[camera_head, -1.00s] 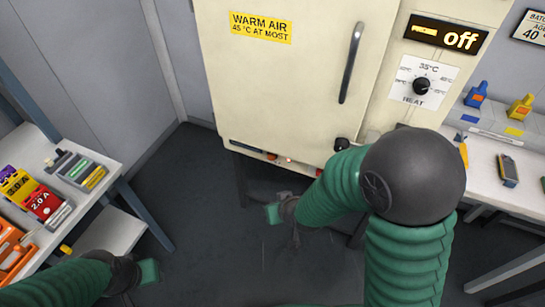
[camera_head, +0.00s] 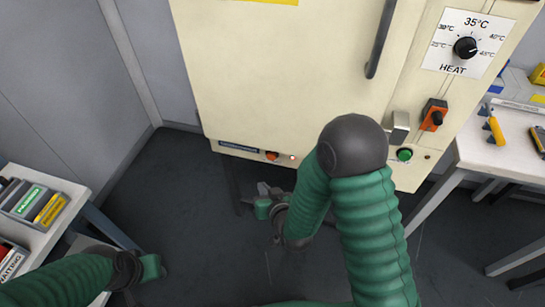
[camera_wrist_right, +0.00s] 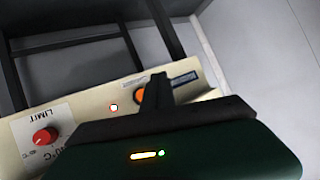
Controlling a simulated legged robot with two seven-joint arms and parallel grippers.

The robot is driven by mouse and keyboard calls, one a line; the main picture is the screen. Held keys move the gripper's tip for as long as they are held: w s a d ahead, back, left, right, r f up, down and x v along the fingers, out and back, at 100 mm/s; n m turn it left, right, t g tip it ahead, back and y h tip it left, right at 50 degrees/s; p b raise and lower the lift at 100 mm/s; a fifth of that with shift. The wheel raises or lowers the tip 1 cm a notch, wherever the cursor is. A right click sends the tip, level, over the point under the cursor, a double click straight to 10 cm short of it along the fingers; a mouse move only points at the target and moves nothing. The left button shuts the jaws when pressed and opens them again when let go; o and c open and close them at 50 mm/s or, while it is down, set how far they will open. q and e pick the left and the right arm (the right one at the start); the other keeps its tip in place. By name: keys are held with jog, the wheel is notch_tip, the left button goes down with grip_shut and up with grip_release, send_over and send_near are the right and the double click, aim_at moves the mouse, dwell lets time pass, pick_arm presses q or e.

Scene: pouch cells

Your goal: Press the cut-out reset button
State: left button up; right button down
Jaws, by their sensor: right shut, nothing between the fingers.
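An orange button (camera_head: 272,155), which looks like the reset button, is on the lower front strip of the cream cabinet, beside a small lit lamp (camera_head: 292,157). In the right wrist view the orange button (camera_wrist_right: 139,95) is partly hidden behind my dark fingers, with the lamp (camera_wrist_right: 113,107) to its left. My right gripper (camera_head: 266,190) is shut and empty, below the orange button in the head view and apparently apart from it; the exact gap cannot be told. My left gripper (camera_head: 150,268) is low at the left, away from the cabinet; its fingers do not show clearly.
The cabinet (camera_head: 270,70) also has a heat dial (camera_head: 466,47), an orange switch (camera_head: 433,116) and a green button (camera_head: 404,155). A red limit knob (camera_wrist_right: 44,136) shows in the right wrist view. A left shelf (camera_head: 70,190) and right table (camera_head: 480,150) flank open floor.

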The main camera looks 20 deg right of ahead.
aim_at(271, 155)
pick_arm(q)
jog(key=shift+a, duration=0.4)
pick_arm(e)
jog(key=w+d, duration=0.4)
jog(key=w, duration=0.3)
jog(key=shift+w, duration=0.1)
pick_arm(q)
jog(key=shift+d, duration=0.1)
pick_arm(e)
jog(key=shift+d, duration=0.15)
jog(key=shift+w+r, duration=0.1)
dwell(1.3)
pick_arm(q)
jog(key=shift+r, duration=0.1)
pick_arm(e)
jog(key=shift+w+d, duration=0.2)
